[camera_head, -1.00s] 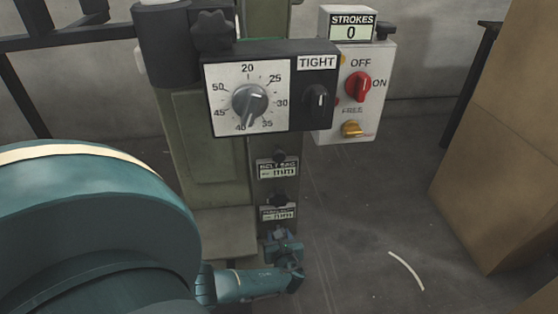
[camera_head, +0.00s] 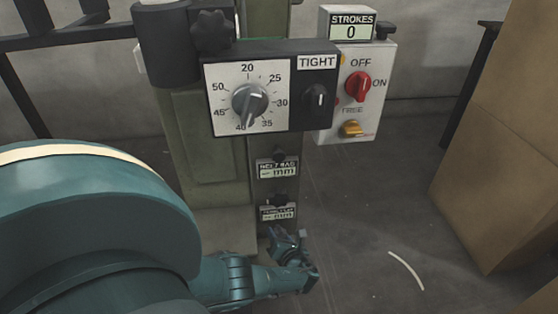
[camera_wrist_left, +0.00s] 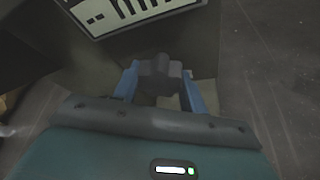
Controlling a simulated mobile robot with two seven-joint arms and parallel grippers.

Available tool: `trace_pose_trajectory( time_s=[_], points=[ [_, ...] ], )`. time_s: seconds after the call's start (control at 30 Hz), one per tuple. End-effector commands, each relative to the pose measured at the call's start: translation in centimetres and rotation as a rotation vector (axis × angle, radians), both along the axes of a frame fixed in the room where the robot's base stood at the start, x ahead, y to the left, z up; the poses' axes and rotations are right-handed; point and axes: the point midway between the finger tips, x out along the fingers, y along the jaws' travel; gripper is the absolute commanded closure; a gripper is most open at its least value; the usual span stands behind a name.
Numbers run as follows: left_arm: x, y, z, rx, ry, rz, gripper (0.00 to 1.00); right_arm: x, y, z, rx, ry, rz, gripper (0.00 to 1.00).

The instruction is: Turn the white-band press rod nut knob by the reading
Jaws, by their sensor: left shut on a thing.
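The press is a green column with a dial panel (camera_head: 222,75) and a narrow lower plate carrying two small mm displays, an upper one labelled BELT SAG (camera_head: 277,169) and a lower one (camera_head: 277,213); their values are too small to read. My left gripper (camera_head: 290,243) is low at the column, just under the lower display. In the left wrist view the gripper (camera_wrist_left: 160,88) has its blue fingers on either side of a dark lobed knob (camera_wrist_left: 160,73) and is shut on it. A display plate (camera_wrist_left: 135,12) shows beyond the knob, its reading cut off.
The dial pointer (camera_head: 249,103) points near 40, beside a black TIGHT switch (camera_head: 316,100). A switch box (camera_head: 360,90) holds a red knob and a yellow one, under a STROKES counter reading 0 (camera_head: 351,27). Cardboard boxes (camera_head: 510,130) stand right; floor between is clear.

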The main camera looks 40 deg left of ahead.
Motion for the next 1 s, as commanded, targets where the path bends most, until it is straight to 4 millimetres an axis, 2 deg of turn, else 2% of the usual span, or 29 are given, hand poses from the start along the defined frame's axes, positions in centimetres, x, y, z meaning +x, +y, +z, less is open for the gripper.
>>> trace_pose_trajectory(
  time_s=[0.37, 0.4, 0.63, 1.0],
  points=[
    [0.13, 0.14, 0.11, 0.005, 0.002, -0.001, 0.81, -0.07, 0.00, 0.20, -0.004, -0.008, 0.001, 0.64],
    [0.13, 0.15, 0.10, 0.005, 0.002, -0.001, 0.55, -0.07, 0.00, 0.19, -0.004, -0.008, 0.001, 0.64],
    [0.07, 0.08, 0.06, 0.004, 0.001, -0.001, 0.37, -0.08, 0.03, 0.08, -0.005, -0.004, 0.001, 0.64],
    [-0.04, 0.14, 0.15, 0.003, 0.002, -0.001, 0.36, -0.12, 0.12, -0.04, -0.004, 0.009, 0.004, 0.64]
  ],
)
